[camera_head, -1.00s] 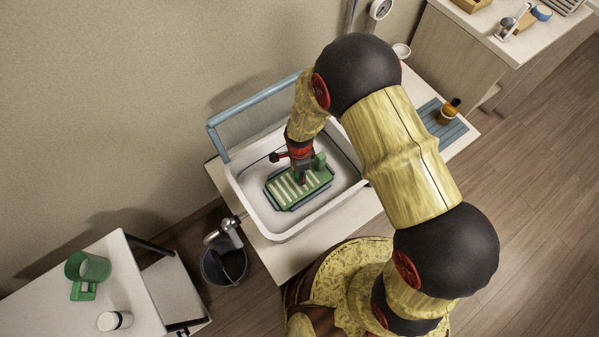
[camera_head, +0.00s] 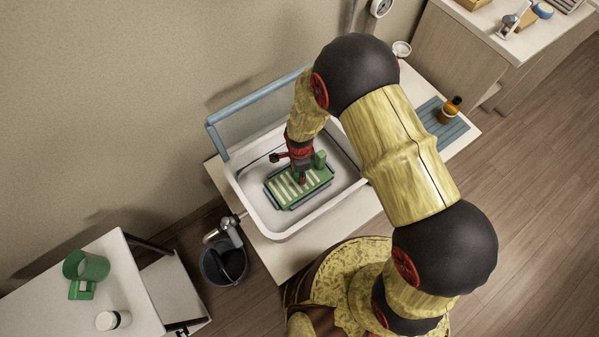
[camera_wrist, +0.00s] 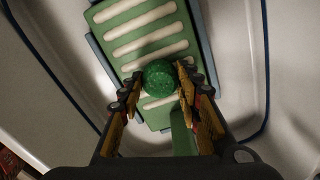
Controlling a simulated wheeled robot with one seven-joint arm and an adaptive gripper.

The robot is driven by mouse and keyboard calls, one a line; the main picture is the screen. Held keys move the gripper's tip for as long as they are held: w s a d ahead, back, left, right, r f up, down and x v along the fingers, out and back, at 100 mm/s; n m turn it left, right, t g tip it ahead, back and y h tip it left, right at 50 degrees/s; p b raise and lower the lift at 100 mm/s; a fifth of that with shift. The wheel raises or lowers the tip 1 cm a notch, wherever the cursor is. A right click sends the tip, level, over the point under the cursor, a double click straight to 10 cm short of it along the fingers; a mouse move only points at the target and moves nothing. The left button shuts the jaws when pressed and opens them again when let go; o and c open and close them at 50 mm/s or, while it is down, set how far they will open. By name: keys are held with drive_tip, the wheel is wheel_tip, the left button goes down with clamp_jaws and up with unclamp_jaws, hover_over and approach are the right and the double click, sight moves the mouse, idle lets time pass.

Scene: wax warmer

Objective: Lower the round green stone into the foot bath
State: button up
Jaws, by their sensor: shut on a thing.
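The round green stone (camera_wrist: 161,79) is between my fingertips in the wrist view, and my gripper (camera_wrist: 158,92) is shut on it. The foot bath (camera_head: 270,221) is a white basin on the bench. My gripper (camera_head: 300,180) reaches down inside it in the head view, where the stone is mostly hidden. Below the stone lies a green mat with pale ribs (camera_wrist: 133,22) on the basin floor, its edges blue-grey. I cannot tell whether the stone touches the mat. A green upright piece (camera_head: 320,159) stands beside the gripper.
A blue-framed clear panel (camera_head: 262,112) rises at the basin's back. A dark bucket (camera_head: 224,264) stands on the floor at the left. A side table holds a green cup (camera_head: 86,266) and a white jar (camera_head: 113,320). An amber bottle (camera_head: 450,109) stands on a blue mat at the right.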

drive_tip(key=shift+f, duration=0.4)
drive_tip(key=o, duration=1.4)
drive_tip(key=shift+c, duration=0.2)
wheel_tip(320, 180, up, 12)
